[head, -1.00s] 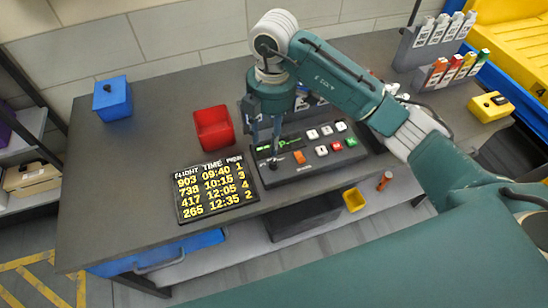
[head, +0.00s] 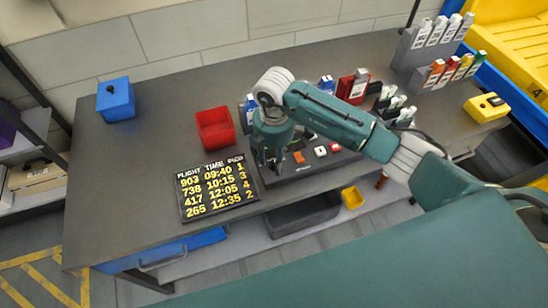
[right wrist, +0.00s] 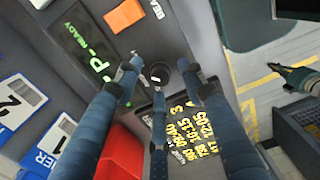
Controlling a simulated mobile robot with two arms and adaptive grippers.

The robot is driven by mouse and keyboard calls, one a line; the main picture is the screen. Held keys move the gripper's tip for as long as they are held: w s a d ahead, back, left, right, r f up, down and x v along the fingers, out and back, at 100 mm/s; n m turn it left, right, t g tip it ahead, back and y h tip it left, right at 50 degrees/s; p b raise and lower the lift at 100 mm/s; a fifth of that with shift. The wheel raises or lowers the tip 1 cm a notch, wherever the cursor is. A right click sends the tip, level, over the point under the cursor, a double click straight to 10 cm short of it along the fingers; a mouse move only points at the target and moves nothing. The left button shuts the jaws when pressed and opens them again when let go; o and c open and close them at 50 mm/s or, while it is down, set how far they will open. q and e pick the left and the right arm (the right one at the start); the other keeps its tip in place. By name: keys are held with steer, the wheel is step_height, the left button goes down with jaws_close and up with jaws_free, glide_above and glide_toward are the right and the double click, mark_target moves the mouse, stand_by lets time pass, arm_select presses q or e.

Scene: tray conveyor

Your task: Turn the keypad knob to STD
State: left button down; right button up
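The dark keypad (head: 312,168) lies on the grey table, partly hidden by my right arm in the head view. Its small round black knob (right wrist: 160,72) shows between my fingers in the right wrist view. The keypad display (right wrist: 88,46) reads "P - READY" in green. My right gripper (head: 267,166) points down at the left end of the keypad. In the right wrist view its fingers (right wrist: 160,75) stand spread around the knob, with visible gaps to it. The STD marking cannot be made out.
A flight-time board (head: 217,189) lies just left of the keypad. A red bin (head: 215,129) stands behind it, and a blue box (head: 115,100) is at the back left. Tag racks (head: 412,48) and a yellow box (head: 487,107) are at the right. The left tabletop is clear.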

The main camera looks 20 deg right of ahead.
jaws_close()
